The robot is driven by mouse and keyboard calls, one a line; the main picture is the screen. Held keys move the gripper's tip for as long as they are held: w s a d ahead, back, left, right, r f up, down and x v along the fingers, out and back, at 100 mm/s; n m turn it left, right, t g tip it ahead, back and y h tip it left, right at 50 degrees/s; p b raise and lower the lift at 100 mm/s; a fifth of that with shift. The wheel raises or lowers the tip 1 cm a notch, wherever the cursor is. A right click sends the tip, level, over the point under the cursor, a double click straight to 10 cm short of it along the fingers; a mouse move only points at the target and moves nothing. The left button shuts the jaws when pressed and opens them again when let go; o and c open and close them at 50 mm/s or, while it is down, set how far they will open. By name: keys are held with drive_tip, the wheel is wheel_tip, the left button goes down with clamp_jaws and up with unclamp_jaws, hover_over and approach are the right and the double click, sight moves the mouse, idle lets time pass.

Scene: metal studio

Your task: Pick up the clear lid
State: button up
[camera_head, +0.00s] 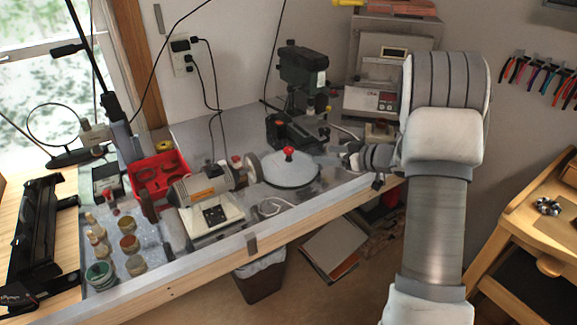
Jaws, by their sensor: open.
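The clear lid (290,172) is a round, pale glassy disc with a red knob on top. It lies on the grey workbench top (222,130), right of the bench grinder and in front of the drill press. My gripper (350,160) reaches in from the right, just above the bench's front right part. It is open and empty, a short way right of the lid and apart from it. The fingers are small and partly merged with the background, so their exact gap is hard to make out.
A bench grinder (203,187) stands close left of the lid. A green drill press (302,72) stands behind it. A red bin (157,175) and several jars sit farther left. A kiln-like box (388,92) stands behind my gripper.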

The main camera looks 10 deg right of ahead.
sight(293, 151)
drive_tip(key=x, duration=1.7)
drive_tip(key=shift+w+a+r, duration=0.1)
clamp_jaws()
idle(0.9)
